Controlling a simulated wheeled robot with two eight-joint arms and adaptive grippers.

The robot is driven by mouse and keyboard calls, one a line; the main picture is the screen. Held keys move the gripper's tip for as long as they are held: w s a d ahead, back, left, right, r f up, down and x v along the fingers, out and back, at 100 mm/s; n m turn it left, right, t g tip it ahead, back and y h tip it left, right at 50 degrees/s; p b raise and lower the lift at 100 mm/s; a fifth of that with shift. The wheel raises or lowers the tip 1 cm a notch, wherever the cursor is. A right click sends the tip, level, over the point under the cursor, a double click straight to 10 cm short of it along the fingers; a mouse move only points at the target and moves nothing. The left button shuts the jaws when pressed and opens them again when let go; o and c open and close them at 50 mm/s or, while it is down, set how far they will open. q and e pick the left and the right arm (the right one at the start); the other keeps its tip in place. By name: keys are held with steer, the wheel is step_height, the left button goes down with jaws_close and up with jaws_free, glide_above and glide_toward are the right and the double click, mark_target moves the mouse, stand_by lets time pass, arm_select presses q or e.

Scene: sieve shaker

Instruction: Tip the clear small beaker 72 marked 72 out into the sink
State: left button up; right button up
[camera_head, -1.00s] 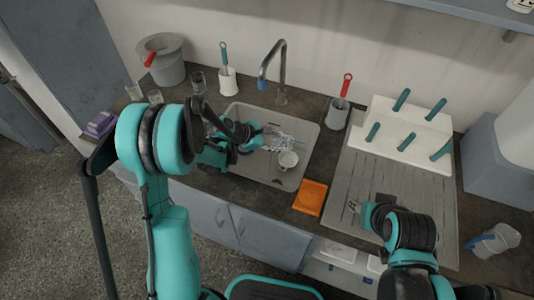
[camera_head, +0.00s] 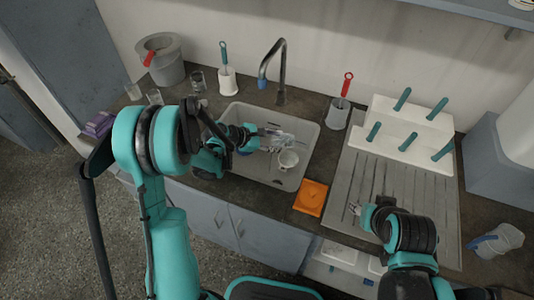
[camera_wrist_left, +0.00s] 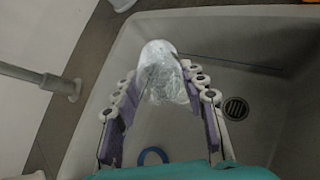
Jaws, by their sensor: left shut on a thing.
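My left gripper (camera_head: 268,138) reaches in from the left over the sink (camera_head: 262,177) and is shut on a clear beaker (camera_wrist_left: 163,72). In the left wrist view the beaker sits between the two padded fingers of the left gripper (camera_wrist_left: 160,92). In the head view the beaker (camera_head: 288,138) looks tilted over, above the basin; its mark and contents cannot be read. My right gripper (camera_head: 354,209) is over the ribbed draining board, apart from the sink, and its small fingertips do not show clearly whether it is open.
Clear glasses (camera_head: 197,81) and a grey bucket (camera_head: 163,62) stand left. An orange pad (camera_head: 311,197), a pegged white rack (camera_head: 404,128) and a jug (camera_head: 497,240) are to the right.

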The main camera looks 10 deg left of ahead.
arm_select(q)
steer(key=shift+s+a+t+h+b, duration=0.15)
steer(key=shift+t+h+b, duration=0.4)
steer(key=shift+b, duration=0.3)
stand_by(0.5)
steer(key=shift+s+a+r+t+h, duration=0.15)
steer(key=shift+s+a+t+h, duration=0.2)
steer(key=shift+a+t+h, duration=0.35)
stand_by(0.6)
steer(key=shift+s+t+h, duration=0.15)
steer(key=shift+t+h, duration=0.1)
steer(key=shift+h, duration=0.4)
stand_by(0.6)
steer(key=shift+r, duration=0.1)
